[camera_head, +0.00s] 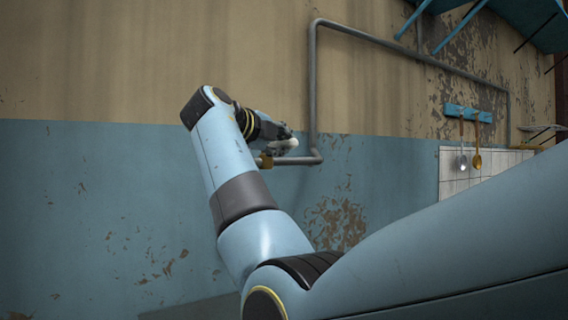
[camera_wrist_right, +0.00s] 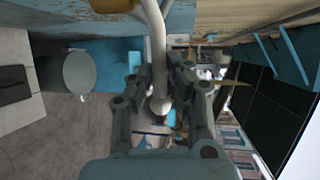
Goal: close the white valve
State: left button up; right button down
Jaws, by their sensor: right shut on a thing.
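The white valve (camera_head: 291,143) is mostly hidden behind my right gripper (camera_head: 280,136) in the head view; a small pale end shows beside the fingers. In the right wrist view, its long white handle (camera_wrist_right: 157,48) runs down from the top and ends in a rounded tip between the fingers. My right gripper (camera_wrist_right: 160,80) is shut on this handle. A brass-coloured fitting (camera_head: 264,161) sits just below the gripper on the pipe and shows at the top of the wrist view (camera_wrist_right: 113,5). My left gripper is in neither view.
A grey pipe (camera_head: 312,80) climbs the wall right of the gripper and turns right. A blue rack (camera_head: 468,114) with hanging utensils is on the wall farther right, above white tiles (camera_head: 452,170). The wall left of my arm is clear.

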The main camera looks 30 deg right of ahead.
jog(key=shift+a+f+m+g+b, duration=0.25)
jog(key=shift+a+m+g+b, duration=0.15)
jog(key=shift+g+b, duration=0.1)
